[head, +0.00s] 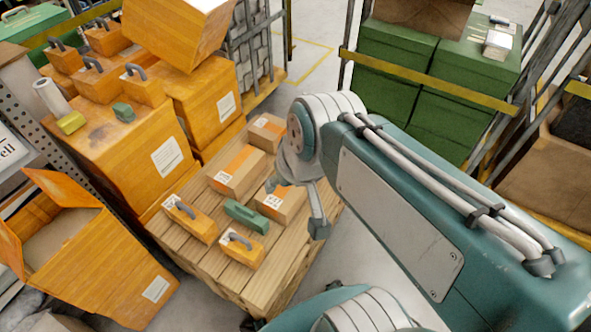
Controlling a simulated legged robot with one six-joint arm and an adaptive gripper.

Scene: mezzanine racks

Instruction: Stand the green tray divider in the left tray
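The left orange piece (191,219) and the right orange piece (242,244) each have a dark grey handle; I cannot tell whether these are the trays. My gripper (295,207) hangs above the pallet's right side, right of the green block and apart from it. Its fingers look spread, with nothing seen held between them. The arm hides part of the pallet's far right side.
Cardboard boxes (237,172) with orange tape stand on the pallet (272,281). Large orange cartons (115,150) stand behind and left, with another small green block (123,112) on top. An open orange carton (95,262) is at lower left. Green crates (390,90) fill the right rack.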

